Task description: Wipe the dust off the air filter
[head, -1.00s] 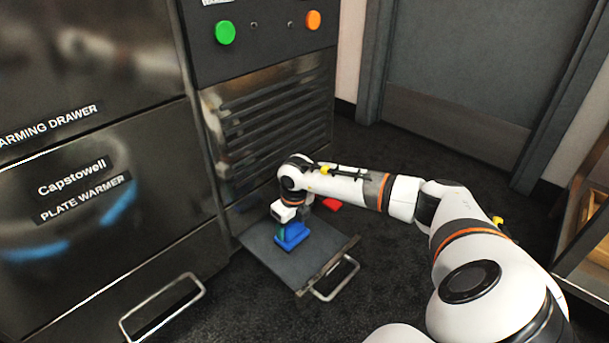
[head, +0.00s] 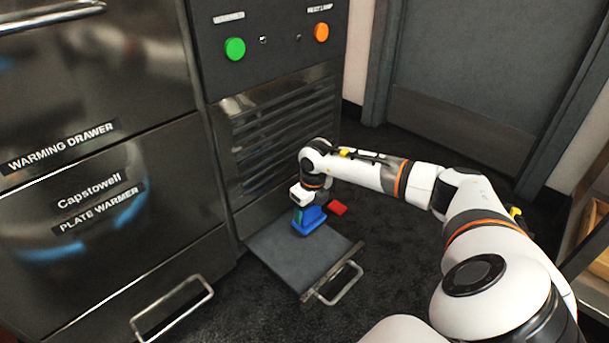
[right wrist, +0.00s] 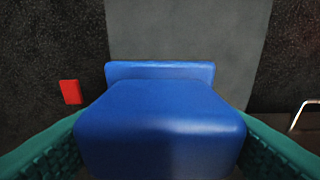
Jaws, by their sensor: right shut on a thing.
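The air filter appears to be the flat grey panel (head: 290,262) with a metal handle, sticking out low from the steel unit's base; it also shows as a grey strip in the right wrist view (right wrist: 185,35). My right gripper (head: 303,213) is shut on a blue block-like tool (head: 310,222), over the panel's far right part near the unit. In the right wrist view the blue tool (right wrist: 160,125) sits between teal fingers and hides part of the panel. I cannot tell whether it touches the panel. No dust is distinguishable. My left gripper is not in view.
A small red object (head: 337,208) lies on the dark floor beyond the panel. The louvred grille (head: 285,135) stands behind my gripper. The plate warmer drawer (head: 110,215) is on the left, with its handle (head: 172,308) sticking out. Floor right of the panel is clear.

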